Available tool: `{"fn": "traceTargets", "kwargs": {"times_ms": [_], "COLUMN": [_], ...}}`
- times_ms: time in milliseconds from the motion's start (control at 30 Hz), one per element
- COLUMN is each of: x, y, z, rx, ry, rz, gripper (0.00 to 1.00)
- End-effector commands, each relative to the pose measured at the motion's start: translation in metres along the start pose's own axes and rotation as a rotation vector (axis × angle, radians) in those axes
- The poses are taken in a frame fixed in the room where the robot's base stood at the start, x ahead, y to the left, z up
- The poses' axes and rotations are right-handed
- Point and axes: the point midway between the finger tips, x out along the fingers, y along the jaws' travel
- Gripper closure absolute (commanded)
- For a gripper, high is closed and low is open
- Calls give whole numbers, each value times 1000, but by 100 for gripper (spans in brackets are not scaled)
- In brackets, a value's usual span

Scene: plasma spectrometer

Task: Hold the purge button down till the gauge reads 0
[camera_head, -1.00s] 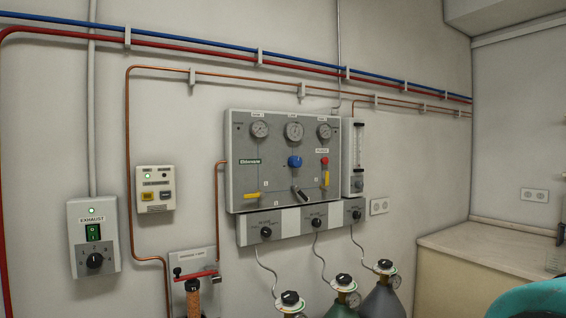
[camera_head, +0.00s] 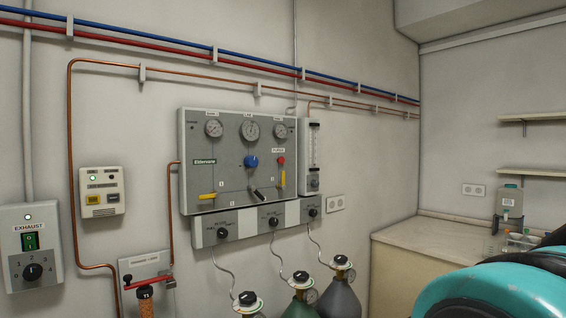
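The grey gas panel (camera_head: 225,160) hangs on the wall left of centre. Its red purge button (camera_head: 281,160) sits on the right side, under a small label. Three round gauges line the top: a left gauge (camera_head: 214,128), a middle gauge (camera_head: 250,130) and a right gauge (camera_head: 280,130). Their readings are too small to tell. My gripper is not in view, and nothing visible touches the button.
Several gas cylinders stand below the panel, including a green one (camera_head: 303,306) and a grey one (camera_head: 340,298). A flowmeter (camera_head: 314,150) is right of the panel. An exhaust switch box (camera_head: 31,255) is at left. A counter (camera_head: 440,237) stands at right. My teal arm part covers the lower right.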

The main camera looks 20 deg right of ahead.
Motion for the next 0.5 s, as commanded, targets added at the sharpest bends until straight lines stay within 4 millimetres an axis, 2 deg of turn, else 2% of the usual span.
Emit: {"fn": "traceTargets", "kwargs": {"times_ms": [67,500], "x": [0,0], "y": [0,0], "z": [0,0], "rx": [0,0], "ry": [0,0], "rz": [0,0], "gripper": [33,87]}}
